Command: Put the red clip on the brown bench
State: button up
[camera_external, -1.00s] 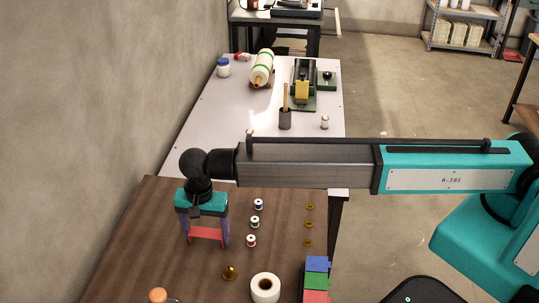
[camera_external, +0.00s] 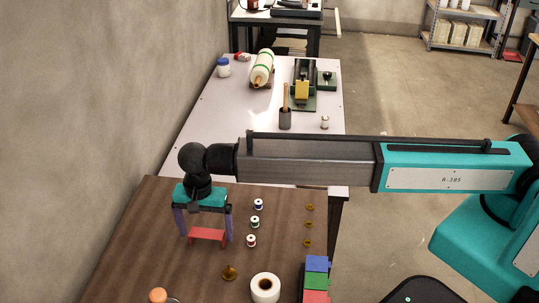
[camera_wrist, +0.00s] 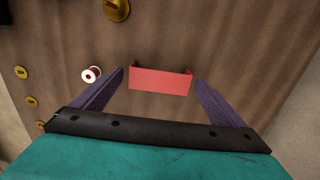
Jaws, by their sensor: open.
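The red clip (camera_external: 207,235) rests on the brown bench (camera_external: 160,230), near its left side. My gripper (camera_external: 204,238) is open above the bench, with its purple fingers apart on either side of the clip. In the wrist view the clip (camera_wrist: 160,78) lies between and just beyond the two fingertips (camera_wrist: 158,76), with a gap to each finger. The fingers do not hold it. It appears to lie flat on the brown wood surface (camera_wrist: 220,40).
Several small spools (camera_external: 255,222) and brass rings (camera_external: 309,224) lie right of my gripper. A brass piece (camera_external: 229,273), a white tape roll (camera_external: 265,288) and coloured blocks (camera_external: 316,280) are nearer the front. A wall (camera_external: 70,120) stands at left.

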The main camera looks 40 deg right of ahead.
aim_at(207, 233)
notch_tip(207, 233, up, 10)
jog(key=b, duration=0.2)
jog(key=shift+r, duration=0.2)
dwell(0.3)
jog(key=shift+w+d+b, duration=0.1)
jog(key=shift+b, duration=0.2)
dwell(0.4)
